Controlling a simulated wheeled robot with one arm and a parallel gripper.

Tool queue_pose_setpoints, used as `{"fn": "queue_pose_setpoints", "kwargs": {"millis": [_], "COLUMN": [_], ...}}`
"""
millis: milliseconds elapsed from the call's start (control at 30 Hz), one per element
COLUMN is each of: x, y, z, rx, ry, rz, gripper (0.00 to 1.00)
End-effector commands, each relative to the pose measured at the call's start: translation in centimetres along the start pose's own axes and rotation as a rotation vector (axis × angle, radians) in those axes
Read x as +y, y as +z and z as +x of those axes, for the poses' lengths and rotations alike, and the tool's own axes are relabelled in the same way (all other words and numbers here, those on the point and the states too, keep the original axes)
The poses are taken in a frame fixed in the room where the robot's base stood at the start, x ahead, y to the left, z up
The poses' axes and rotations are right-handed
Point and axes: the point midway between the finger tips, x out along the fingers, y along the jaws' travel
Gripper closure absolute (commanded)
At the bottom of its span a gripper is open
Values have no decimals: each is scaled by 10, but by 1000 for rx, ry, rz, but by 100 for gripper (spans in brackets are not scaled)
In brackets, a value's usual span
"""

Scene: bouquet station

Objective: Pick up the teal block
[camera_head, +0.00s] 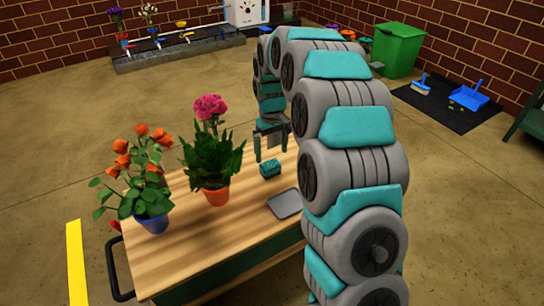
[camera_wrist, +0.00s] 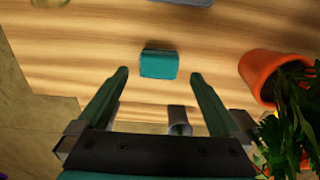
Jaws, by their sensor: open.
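The teal block (camera_head: 270,169) sits on the wooden table (camera_head: 176,262), right of the pink-flowered pot and behind a grey tray. In the wrist view the teal block (camera_wrist: 159,64) lies beyond my fingertips, roughly centred between them. My gripper (camera_head: 271,151) hangs above the table beside the block.
A pink-flowered plant in an orange pot (camera_head: 216,194) stands left of the block; the orange pot (camera_wrist: 262,75) is right in the wrist view. An orange-flowered plant in a blue pot (camera_head: 151,223) stands farther left. A grey tray (camera_head: 286,204) lies in front of the block.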

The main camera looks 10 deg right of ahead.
Motion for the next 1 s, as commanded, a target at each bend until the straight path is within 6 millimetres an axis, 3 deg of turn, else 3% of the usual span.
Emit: {"fn": "queue_pose_setpoints", "kwargs": {"millis": [433,700,1000], "x": [0,0,0], "y": [-4,-8,-9], "z": [38,74,79], "rx": [-2,-3,1], "ry": [0,0,1], "rz": [-2,-2,-2], "gripper": [0,0,2]}}
